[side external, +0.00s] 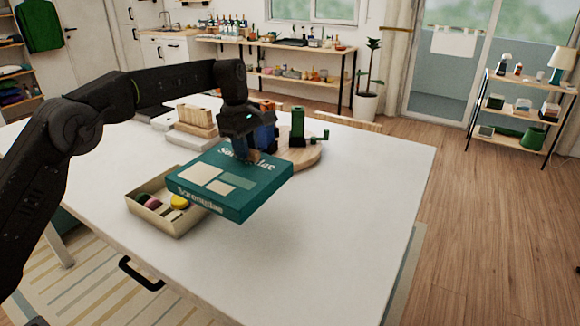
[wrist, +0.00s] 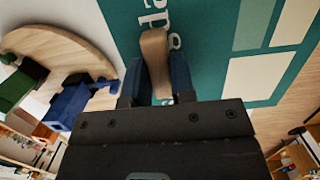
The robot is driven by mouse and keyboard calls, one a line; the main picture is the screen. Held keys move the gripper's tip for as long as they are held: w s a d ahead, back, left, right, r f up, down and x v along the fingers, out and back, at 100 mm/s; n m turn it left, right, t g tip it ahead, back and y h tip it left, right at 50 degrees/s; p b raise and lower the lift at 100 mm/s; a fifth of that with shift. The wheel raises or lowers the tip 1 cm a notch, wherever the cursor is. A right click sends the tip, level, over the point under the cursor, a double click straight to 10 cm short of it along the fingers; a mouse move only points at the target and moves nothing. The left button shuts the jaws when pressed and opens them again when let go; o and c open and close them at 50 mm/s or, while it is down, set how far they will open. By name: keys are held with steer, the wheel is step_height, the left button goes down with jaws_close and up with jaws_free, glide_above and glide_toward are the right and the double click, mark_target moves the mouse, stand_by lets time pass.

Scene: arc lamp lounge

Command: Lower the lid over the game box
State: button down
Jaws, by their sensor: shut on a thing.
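The lid (side external: 232,195) is teal with pale panels and white lettering. It hangs above the white table, to the right of the open game box and partly overlapping it in the side view. The game box (side external: 148,210) is a shallow cream tray with yellow, dark and pinkish pieces inside; its right part is hidden by the lid. My gripper (side external: 246,155) is shut on the lid's tan handle (wrist: 156,62). The lid's teal top (wrist: 203,35) also fills much of the wrist view.
A round wooden board (side external: 310,155) with green and blue blocky items stands just behind the lid. Wooden slats on a pale base (side external: 195,122) stand farther back left. The table's (side external: 350,235) right and front areas are clear.

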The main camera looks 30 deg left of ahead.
steer(key=s+a, duration=0.1)
steer(key=a, duration=0.7)
steer(key=s+a+r, duration=0.1)
steer(key=s+a, duration=0.1)
steer(key=a, duration=0.7)
steer(key=shift+s+a, duration=0.25)
steer(key=shift+f, duration=2.85)
steer(key=shift+f, duration=2.35)
steer(key=c, duration=0.9)
jaws_free()
steer(key=r, duration=0.4)
steer(key=a+r, duration=0.1)
steer(key=r, duration=0.4)
steer(key=a+r, duration=0.1)
steer(key=r, duration=0.3)
steer(key=shift+r, duration=0.3)
